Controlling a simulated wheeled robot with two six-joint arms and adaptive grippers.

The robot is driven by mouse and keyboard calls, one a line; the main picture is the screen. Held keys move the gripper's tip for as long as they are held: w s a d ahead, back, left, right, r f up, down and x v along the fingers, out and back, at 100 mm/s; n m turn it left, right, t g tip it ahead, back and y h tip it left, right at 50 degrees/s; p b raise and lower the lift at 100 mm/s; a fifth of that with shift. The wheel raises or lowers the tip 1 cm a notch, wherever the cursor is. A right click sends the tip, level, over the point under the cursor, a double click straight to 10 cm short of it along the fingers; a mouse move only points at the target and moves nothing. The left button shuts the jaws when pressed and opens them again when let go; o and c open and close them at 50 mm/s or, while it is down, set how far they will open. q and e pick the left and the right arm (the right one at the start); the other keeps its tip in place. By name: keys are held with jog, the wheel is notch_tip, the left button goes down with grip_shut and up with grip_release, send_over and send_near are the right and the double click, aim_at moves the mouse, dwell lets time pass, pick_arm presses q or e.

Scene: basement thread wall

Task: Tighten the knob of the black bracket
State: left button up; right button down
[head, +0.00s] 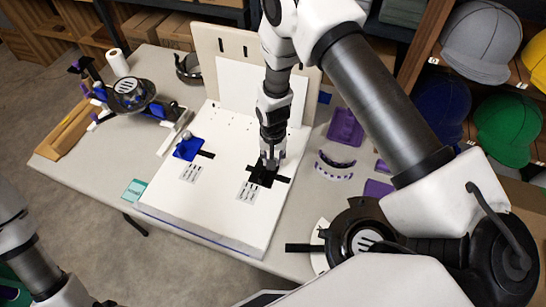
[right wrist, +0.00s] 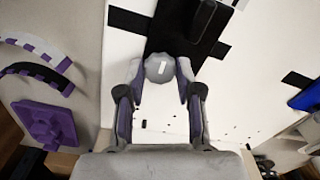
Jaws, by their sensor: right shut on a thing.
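The black bracket (head: 262,179) lies on the white board (head: 215,220) in the head view. In the right wrist view the black bracket (right wrist: 179,35) shows as a dark plate with a raised block, and its round grey knob (right wrist: 159,68) carries a white mark. My right gripper (head: 270,160) reaches down from above at the bracket. In the right wrist view the fingers of my right gripper (right wrist: 159,76) are shut on the knob, one on each side. The knob is hidden by the fingers in the head view. Only part of my left arm shows, at lower left; its gripper is out of view.
A blue bracket (head: 187,149) with a grey knob stands on the board to the left. Purple parts (head: 345,128) and curved black-and-white strips (head: 335,162) lie right of the board. A white upright panel (head: 245,90) stands behind. Caps (head: 480,42) hang at right.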

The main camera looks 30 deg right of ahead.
jog(key=shift+s+f, duration=0.1)
jog(key=shift+s, duration=0.1)
jog(key=c, duration=0.8)
grip_release()
jog(key=shift+o, duration=0.2)
jog(key=shift+w, duration=0.15)
jog(key=shift+r, duration=0.45)
notch_tip(320, 180, up, 11)
